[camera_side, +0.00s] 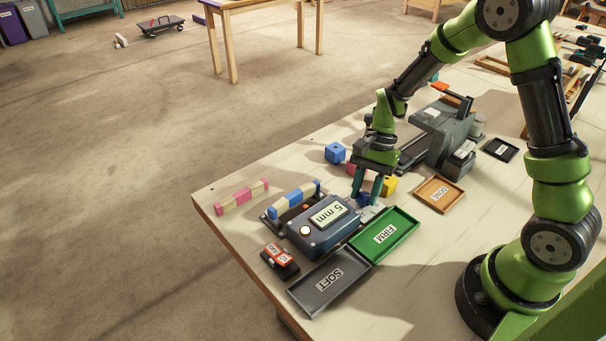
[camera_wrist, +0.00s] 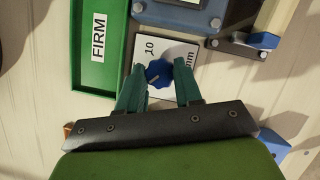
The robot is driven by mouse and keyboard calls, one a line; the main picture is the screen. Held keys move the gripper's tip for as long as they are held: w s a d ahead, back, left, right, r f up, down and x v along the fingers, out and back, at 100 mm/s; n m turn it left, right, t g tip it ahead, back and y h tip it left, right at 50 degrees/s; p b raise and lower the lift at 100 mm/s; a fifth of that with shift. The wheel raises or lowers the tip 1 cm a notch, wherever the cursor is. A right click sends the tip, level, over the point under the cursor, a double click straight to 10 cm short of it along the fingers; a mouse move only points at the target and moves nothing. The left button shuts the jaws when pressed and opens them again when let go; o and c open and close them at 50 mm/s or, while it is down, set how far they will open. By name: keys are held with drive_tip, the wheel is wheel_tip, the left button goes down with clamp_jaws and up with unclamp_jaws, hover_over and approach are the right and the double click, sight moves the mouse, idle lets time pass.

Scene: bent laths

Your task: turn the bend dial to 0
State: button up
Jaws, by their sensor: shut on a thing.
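The bend dial is a blue knob (camera_wrist: 158,73) on a white plate (camera_wrist: 178,50) marked "10" and "mm" in the wrist view; other marks are hidden. It also shows as a small blue spot (camera_side: 363,199) in the side view, partly hidden by my fingers. My gripper (camera_side: 367,192) points down at the dial, its two teal fingers on either side of the knob, shut on it; the fingers also show in the wrist view (camera_wrist: 160,78). The blue-grey device (camera_side: 322,226) beside the dial has a display (camera_side: 329,214) that reads 5 mm.
A green FIRM tray (camera_side: 384,235) and a grey SOFT tray (camera_side: 329,281) lie close by. A blue-and-cream lath (camera_side: 293,197) is at the device; a pink-and-cream one (camera_side: 241,197) lies left.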

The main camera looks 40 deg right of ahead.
idle(0.3)
drive_tip(key=o, duration=1)
drive_tip(key=v, duration=1.7)
drive_tip(key=shift+w, duration=0.1)
drive_tip(key=s+a+r+n+t, duration=0.2)
drive_tip(key=s+a+n+t, duration=0.1)
drive_tip(key=s, duration=0.1)
drive_tip(key=s+a+r+n+t+h, duration=0.1)
drive_tip(key=s+a+r+n+t, duration=0.1)
drive_tip(key=s+a+n+t, duration=0.1)
drive_tip(key=s+a+r+n+t+h, duration=0.1)
drive_tip(key=s+a+r+n+t, duration=0.1)
drive_tip(key=s, duration=0.4)
drive_tip(key=shift+a+r+n+t, duration=0.4)
drive_tip(key=shift+a+r+n, duration=0.1)
drive_tip(key=shift+n, duration=0.4)
